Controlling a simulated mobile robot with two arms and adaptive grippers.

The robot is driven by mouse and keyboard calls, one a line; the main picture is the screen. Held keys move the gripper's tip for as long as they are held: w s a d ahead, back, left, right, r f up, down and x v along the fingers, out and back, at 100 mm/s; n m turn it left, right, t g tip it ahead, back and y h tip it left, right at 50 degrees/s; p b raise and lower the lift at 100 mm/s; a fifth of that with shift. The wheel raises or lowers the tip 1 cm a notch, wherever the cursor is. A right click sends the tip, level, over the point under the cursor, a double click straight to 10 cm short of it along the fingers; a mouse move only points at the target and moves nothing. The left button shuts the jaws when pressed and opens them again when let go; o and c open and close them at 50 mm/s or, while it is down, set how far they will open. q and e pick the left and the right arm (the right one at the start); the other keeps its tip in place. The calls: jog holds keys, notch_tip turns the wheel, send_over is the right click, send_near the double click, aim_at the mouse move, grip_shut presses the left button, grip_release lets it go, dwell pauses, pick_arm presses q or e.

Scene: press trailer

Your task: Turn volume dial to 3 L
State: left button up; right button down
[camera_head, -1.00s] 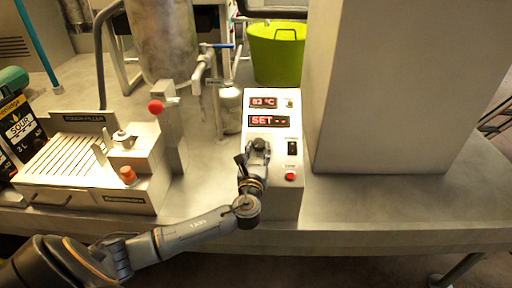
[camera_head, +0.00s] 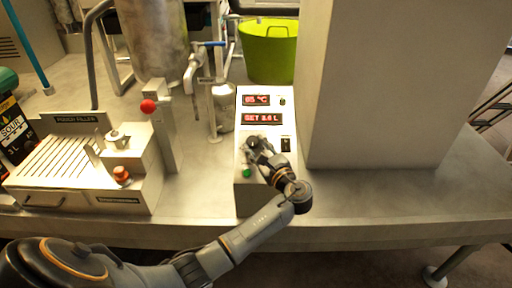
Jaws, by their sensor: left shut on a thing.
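The control box (camera_head: 247,200) is a pale upright panel on the bench in the middle of the head view. Its lower red display (camera_head: 262,119) shows "SET" and a number in L, too blurred to read surely. The dark volume dial (camera_head: 253,143) sits below that display, partly hidden by my fingers. My left gripper (camera_head: 257,148) is shut on the dial, with the arm coming up from the lower left and the wrist to the dial's lower right. My right gripper is not in view.
A green button (camera_head: 246,173) and a black switch (camera_head: 286,144) flank my gripper. A large pale column (camera_head: 390,90) stands close at the right. The pouch filler (camera_head: 85,165) and a red-knobbed post (camera_head: 160,130) stand left. A green tub (camera_head: 268,55) is behind.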

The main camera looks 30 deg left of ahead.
pick_arm(q)
jog(key=shift+r, duration=0.15)
jog(key=o, duration=1.2)
jog(key=v, duration=1.2)
jog(key=shift+w, duration=0.1)
